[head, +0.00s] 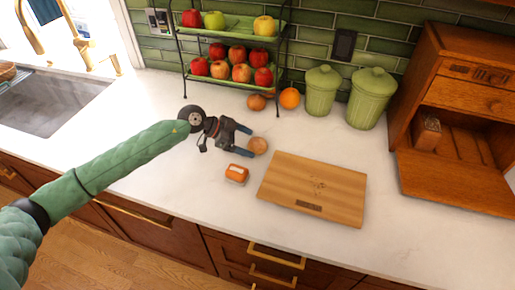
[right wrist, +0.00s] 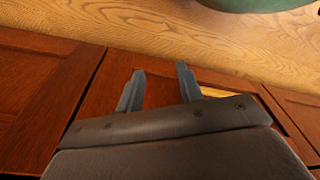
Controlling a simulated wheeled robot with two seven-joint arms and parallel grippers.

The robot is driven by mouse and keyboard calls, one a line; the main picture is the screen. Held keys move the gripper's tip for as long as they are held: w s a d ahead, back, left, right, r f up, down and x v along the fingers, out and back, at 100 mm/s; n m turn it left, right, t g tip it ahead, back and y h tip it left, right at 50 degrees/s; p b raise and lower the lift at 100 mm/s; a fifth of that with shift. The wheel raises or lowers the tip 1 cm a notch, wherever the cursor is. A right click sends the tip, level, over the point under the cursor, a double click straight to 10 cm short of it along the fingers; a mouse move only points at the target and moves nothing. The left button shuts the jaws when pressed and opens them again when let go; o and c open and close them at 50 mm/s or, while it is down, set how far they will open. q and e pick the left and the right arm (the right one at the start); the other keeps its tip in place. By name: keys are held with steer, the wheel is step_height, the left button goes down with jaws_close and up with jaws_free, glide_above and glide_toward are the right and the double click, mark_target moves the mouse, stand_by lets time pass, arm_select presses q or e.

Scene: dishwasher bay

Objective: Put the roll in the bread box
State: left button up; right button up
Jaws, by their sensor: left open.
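The roll (head: 258,146), small, round and brown, lies on the white counter just left of the cutting board's far corner. My left gripper (head: 248,141) is open, with its blue fingertips right at the roll; I cannot tell whether they touch it. The wooden bread box (head: 455,190) stands at the right end of the counter. Its front is folded down open, and a brown block-like item (head: 427,131) is inside at the left. My right gripper (right wrist: 158,88) shows in the right wrist view, open and empty, over the wooden cabinet fronts.
A cutting board (head: 315,190) lies between the roll and the bread box. A small orange packet (head: 237,174) lies in front of the left gripper. Green canisters (head: 368,98), an orange (head: 289,98) and a fruit rack (head: 232,82) stand behind. The sink (head: 50,108) is at left.

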mark_target(250, 143)
arm_select(q)
steer(key=b+x, duration=0.2)
steer(key=x, duration=0.1)
arm_select(e)
step_height(250, 143, up, 7)
steer(key=w+a, duration=0.1)
steer(key=shift+w+a+f, duration=0.15)
steer(key=shift+a, duration=0.25)
arm_select(q)
steer(key=c, duration=1)
steer(key=shift+c, duration=0.6)
arm_select(e)
steer(key=shift+w, duration=0.1)
